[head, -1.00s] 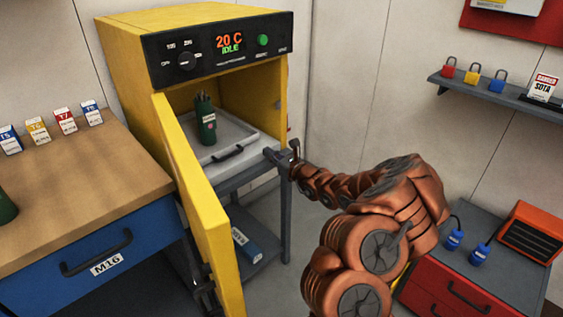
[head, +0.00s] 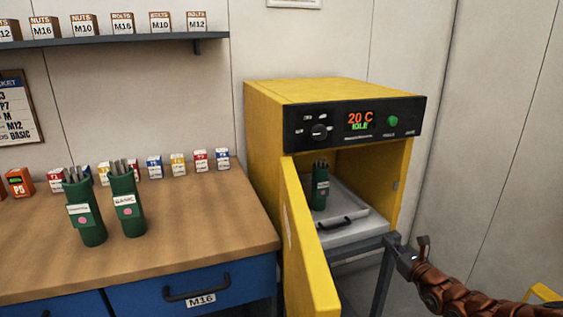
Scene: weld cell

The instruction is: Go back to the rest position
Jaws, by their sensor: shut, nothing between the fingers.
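My gripper (head: 414,249) is at the lower right of the head view, at the end of my copper-coloured arm. It is shut and empty, in front of the right side of the yellow oven (head: 268,112). The oven door (head: 302,240) stands open. Inside, a green canister (head: 320,186) with rods in it stands upright on the pulled-out grey tray (head: 362,226). The oven display (head: 360,120) reads 20 C IDLE.
A wooden workbench (head: 190,250) with a blue drawer (head: 235,285) stands left of the oven. Two green rod canisters (head: 84,213) (head: 127,205) and several small boxes stand on it. A shelf (head: 130,41) of labelled boxes hangs above. The open door juts forward between bench and arm.

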